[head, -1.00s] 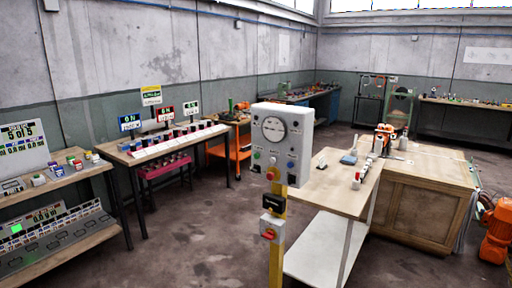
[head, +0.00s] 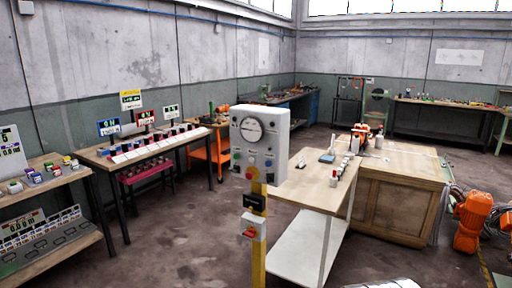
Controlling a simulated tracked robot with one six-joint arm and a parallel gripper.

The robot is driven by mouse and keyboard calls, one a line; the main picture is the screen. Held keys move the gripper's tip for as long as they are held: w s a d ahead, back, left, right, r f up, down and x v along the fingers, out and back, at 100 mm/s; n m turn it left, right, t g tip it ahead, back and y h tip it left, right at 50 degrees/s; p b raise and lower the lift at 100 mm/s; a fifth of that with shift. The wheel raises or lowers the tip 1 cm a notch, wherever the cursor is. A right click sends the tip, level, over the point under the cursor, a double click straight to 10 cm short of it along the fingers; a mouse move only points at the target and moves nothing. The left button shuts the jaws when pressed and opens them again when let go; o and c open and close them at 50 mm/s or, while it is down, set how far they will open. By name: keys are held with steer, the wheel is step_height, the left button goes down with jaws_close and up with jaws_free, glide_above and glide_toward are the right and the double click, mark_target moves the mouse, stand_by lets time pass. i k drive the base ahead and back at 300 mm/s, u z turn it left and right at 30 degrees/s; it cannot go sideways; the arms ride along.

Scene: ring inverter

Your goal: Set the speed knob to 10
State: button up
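A grey control box (head: 262,142) stands on a yellow post (head: 258,235) in the middle of the head view. A round white dial (head: 251,130) is on the upper part of its front. Small buttons and knobs sit below the dial, among them a red one (head: 252,173) at the bottom edge. The markings are too small to read, so I cannot tell which part is the speed knob or how it is set. My gripper is not in view.
A wooden workbench (head: 304,190) stands right behind the post, with a wooden cabinet (head: 395,205) beside it. A bench with displays (head: 155,153) and a shelf (head: 50,255) are at left. Orange machinery (head: 470,222) stands at right. The floor (head: 185,240) left of the post is clear.

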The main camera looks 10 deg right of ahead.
mark_target(235, 170)
steer(key=z, duration=1)
steer(key=i, duration=0.7)
steer(key=u, duration=1.25)
